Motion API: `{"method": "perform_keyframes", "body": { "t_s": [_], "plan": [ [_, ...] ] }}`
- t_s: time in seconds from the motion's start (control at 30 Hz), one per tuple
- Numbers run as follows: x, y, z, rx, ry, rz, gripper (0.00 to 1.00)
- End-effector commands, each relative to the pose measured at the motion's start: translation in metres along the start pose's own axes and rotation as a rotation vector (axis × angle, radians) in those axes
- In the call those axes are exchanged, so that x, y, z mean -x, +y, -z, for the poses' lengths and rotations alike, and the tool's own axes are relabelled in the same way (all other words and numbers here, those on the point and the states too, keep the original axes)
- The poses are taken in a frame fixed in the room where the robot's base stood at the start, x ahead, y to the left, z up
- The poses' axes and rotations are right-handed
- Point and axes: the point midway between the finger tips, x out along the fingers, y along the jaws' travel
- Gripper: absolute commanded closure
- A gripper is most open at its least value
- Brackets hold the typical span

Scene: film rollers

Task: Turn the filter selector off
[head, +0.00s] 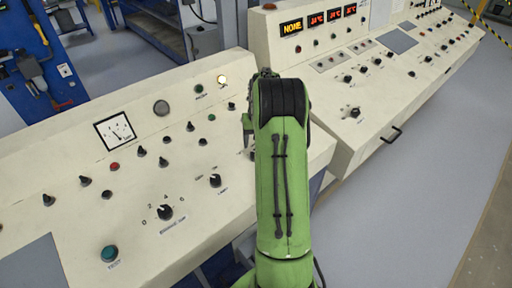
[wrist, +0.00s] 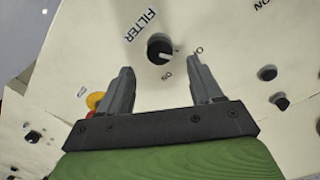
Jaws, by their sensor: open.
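In the wrist view, the filter selector (wrist: 159,50) is a round black knob with a light pointer mark, below the printed word FILTER. Small markings sit beside it; one reads ON and its pointer aims roughly to the right. My gripper (wrist: 160,62) is open, with its two grey fingers apart on either side just short of the knob. Nothing is between the fingers except the view of the panel and knob. In the head view my green arm reaches over the console, and the gripper and filter selector are hidden behind it.
In the wrist view a yellow and red button (wrist: 95,101) lies left of the left finger. More knobs (wrist: 267,73) sit to the right.

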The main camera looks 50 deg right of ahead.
Motion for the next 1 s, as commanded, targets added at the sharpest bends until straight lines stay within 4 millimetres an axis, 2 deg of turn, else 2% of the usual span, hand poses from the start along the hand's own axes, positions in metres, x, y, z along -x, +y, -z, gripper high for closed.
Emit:
{"method": "perform_keyframes", "body": {
  "t_s": [0.03,0.2,0.4,0.53,1.0],
  "plan": [
    [0.018,0.000,0.001,0.000,0.006,-0.001,0.35],
    [0.067,0.000,0.001,0.001,0.006,0.000,0.35],
    [0.104,0.000,0.001,0.001,0.003,0.000,0.35],
    [0.111,0.000,0.000,0.001,0.000,0.001,0.35],
    [0.110,0.000,0.000,0.002,0.000,0.001,0.35]
  ]
}}
